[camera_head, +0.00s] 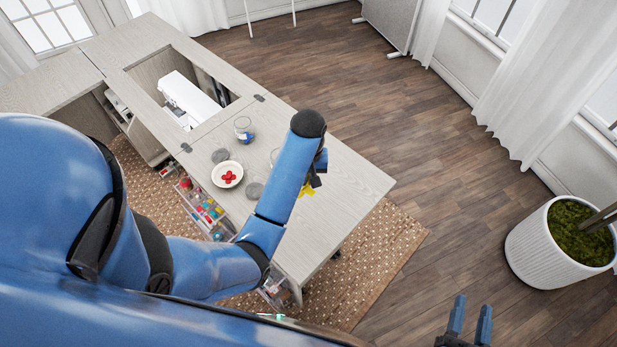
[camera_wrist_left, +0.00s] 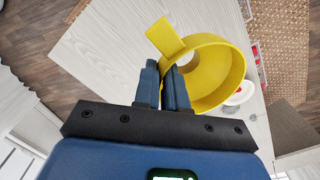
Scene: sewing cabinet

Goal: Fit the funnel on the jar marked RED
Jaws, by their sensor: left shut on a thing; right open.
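My left gripper (camera_head: 320,165) is shut on the yellow funnel (camera_head: 307,189), over the right part of the cabinet top. A clear jar with blue contents (camera_head: 244,130) stands near the cabinet opening. Another clear glass rim (camera_head: 274,157) shows beside my left arm, mostly hidden by it. I cannot read a RED mark on any jar. My right gripper (camera_head: 470,322) is open and empty at the lower right, away from the cabinet.
A white dish (camera_head: 217,182) with a red cross-shaped thing stands on the cabinet top (camera_head: 345,185). Two grey discs (camera_head: 220,155) lie near it. A white sewing machine (camera_head: 190,99) sits in the opening. The top's right end is bare. A plant pot (camera_head: 545,245) stands on the right.

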